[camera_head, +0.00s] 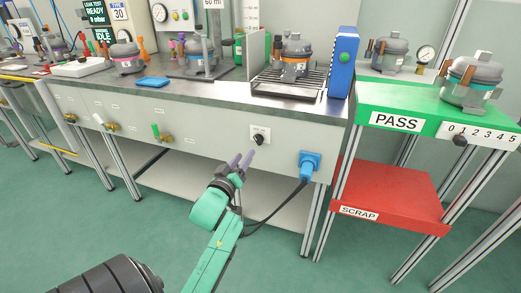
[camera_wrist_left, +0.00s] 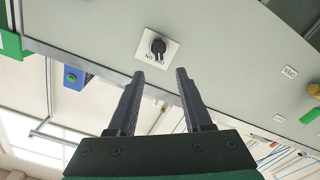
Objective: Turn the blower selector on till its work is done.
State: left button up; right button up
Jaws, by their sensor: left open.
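The blower selector (camera_head: 259,139) is a black knob on a white plate on the bench's grey front panel. It also shows in the left wrist view (camera_wrist_left: 158,46), with ON and OFF lettering upside down there. Which mark the knob points at is too small to tell. My left gripper (camera_head: 243,158) is in front of the panel, just left of and below the knob. In the left wrist view its two dark fingers (camera_wrist_left: 158,80) are apart and empty, and the knob lies beyond their tips. My right gripper is not in view.
Valves with coloured handles (camera_head: 160,133) stick out of the panel to the left.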

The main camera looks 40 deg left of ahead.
aim_at(256, 139)
pick_arm(q)
jog(key=b+x, duration=0.1)
jog(key=x, duration=0.7)
jog(key=shift+w, duration=0.15)
jog(key=shift+w+a, duration=0.15)
jog(key=shift+w, duration=0.4)
grip_shut()
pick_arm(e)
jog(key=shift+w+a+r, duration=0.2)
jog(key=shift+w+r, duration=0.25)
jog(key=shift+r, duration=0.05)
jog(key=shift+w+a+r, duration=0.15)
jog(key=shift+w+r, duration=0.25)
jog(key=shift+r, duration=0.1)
